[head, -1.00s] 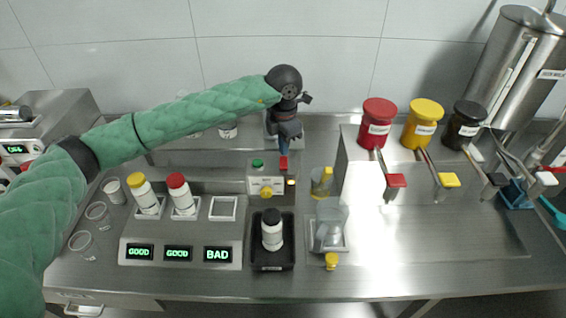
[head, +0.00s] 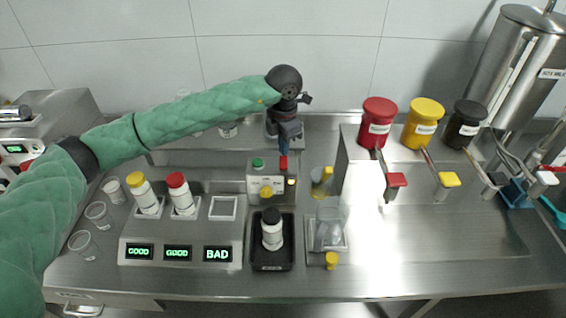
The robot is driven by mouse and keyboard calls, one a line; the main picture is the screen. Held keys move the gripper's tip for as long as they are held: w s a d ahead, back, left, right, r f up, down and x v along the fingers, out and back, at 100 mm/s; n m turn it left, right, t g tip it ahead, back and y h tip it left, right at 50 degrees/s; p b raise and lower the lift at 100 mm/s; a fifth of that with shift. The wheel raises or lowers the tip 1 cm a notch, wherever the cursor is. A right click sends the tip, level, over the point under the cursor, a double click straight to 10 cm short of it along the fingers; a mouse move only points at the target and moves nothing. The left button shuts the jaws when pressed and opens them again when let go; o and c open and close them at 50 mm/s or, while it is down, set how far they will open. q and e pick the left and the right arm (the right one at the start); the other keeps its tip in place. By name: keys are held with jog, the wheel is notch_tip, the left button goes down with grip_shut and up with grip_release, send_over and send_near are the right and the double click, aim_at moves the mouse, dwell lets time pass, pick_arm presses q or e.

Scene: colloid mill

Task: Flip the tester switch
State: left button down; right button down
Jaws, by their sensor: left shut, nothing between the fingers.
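The tester (head: 256,184) is a small grey box at the middle of the bench, with a green button (head: 257,163) on top, a yellow knob (head: 266,192) on its front and a red switch (head: 283,163) at its right top. My left gripper (head: 284,152) reaches in from the left over the box, pointing down, shut and empty. Its fingertips are right at the red switch; whether they touch cannot be told. My right gripper is not in view.
A black tray (head: 287,262) holding a black-capped white bottle (head: 272,229) stands before the tester. At left is a display rack (head: 133,255) reading GOOD, GOOD, BAD. A clear jug (head: 330,222) and red, yellow and black jars stand to the right.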

aim_at(284, 158)
pick_arm(q)
jog(key=shift+f+b, duration=1.05)
jog(key=shift+f, duration=0.1)
dwell(0.7)
jog(key=shift+r, duration=0.2)
jog(key=shift+r, duration=3.35)
